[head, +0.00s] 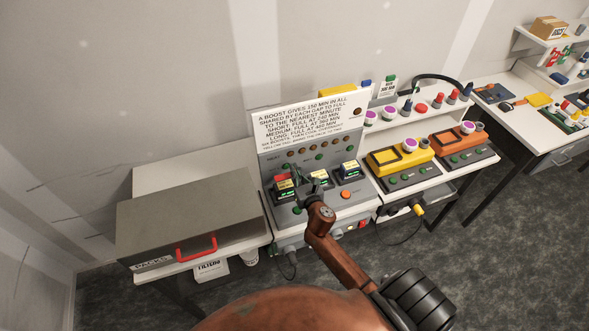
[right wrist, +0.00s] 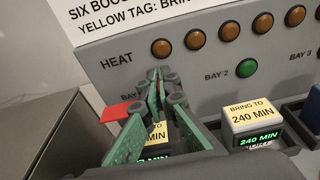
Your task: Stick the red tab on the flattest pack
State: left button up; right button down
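Three packs sit in the bays of the grey boost panel (head: 330,205): the left pack, the middle pack (head: 317,175) and the right pack (head: 350,168). In the right wrist view the middle pack (right wrist: 255,118) has a yellow tag reading "BRING TO 240 MIN" and a green 240 MIN display. The left pack's yellow tag (right wrist: 158,133) shows between my fingers; its figure is hidden. A flat red piece, seemingly the red tab (right wrist: 115,112), shows beside my left-hand finger. My right gripper (right wrist: 158,80) has its green-padded tips together over the left bay; no held thing is clear.
A sign (head: 308,118) stands behind the bays. A grey box marked PACKS with a red handle (head: 196,247) is at left. Yellow (head: 398,157) and orange (head: 457,140) devices stand at right. The white bench top behind the box is bare.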

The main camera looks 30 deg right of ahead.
notch_tip(320, 180, down, 2)
jog(key=shift+f+b, duration=0.1)
jog(key=shift+b, duration=0.55)
jog(key=shift+w+f+b, duration=0.1)
jog(key=shift+f+b, duration=0.25)
jog(key=shift+f, duration=0.05)
jog(key=shift+f+b, duration=0.4)
jog(key=shift+f, duration=0.3)
pick_arm(q)
jog(key=f, duration=0.4)
jog(key=shift+s, duration=0.3)
jog(key=shift+w, duration=0.4)
jog(key=shift+s+f+b, duration=0.15)
jog(key=shift+f+b, duration=0.35)
jog(key=shift+b, duration=0.25)
pick_arm(e)
jog(key=shift+f, duration=0.6)
